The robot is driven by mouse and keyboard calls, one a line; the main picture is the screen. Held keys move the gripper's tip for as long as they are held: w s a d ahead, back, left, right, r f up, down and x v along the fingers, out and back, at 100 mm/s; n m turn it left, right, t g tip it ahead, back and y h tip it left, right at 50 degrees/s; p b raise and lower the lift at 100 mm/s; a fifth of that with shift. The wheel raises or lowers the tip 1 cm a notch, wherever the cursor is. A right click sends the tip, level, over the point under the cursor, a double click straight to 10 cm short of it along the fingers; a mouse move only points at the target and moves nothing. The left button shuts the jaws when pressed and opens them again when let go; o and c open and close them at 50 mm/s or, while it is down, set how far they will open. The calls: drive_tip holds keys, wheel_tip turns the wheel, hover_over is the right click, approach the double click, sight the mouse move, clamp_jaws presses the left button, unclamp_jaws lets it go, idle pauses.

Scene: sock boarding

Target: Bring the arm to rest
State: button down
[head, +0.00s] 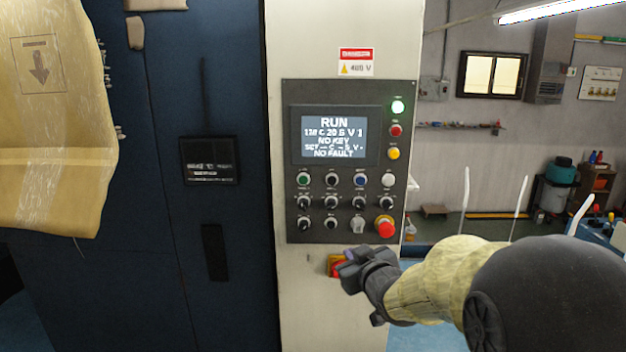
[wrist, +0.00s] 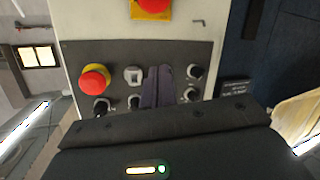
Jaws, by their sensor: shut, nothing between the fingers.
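My gripper (head: 350,262) is shut and empty. In the head view it is at the lower edge of the control panel (head: 296,230), just left of and below the red emergency button (head: 386,228). In the wrist view, which shows the panel upside down, the closed fingers (wrist: 158,88) point at the panel and hide part of its knob row. I cannot tell whether they touch it. The panel's screen (head: 333,137) reads RUN and NO FAULT.
A red-and-yellow switch (head: 335,266) sits below the panel, partly hidden behind my gripper. A dark blue cabinet (head: 222,90) stands to the left, with a tan wrapped sheet (head: 50,120) at the far left. Thin white rods (head: 519,208) stand to the right of the machine.

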drive_tip(key=s+d+f+m+g+h, duration=0.2)
drive_tip(key=s+f+g, duration=0.4)
drive_tip(key=s+f, duration=0.3)
drive_tip(key=s+d+f+m+g+h, duration=0.2)
drive_tip(key=s+d+f+g, duration=0.3)
drive_tip(key=s, duration=1)
wheel_tip(320, 180, down, 4)
drive_tip(key=shift+s+r+m+g, duration=0.15)
drive_tip(key=shift+m+g, duration=0.35)
drive_tip(key=shift+m, duration=0.4)
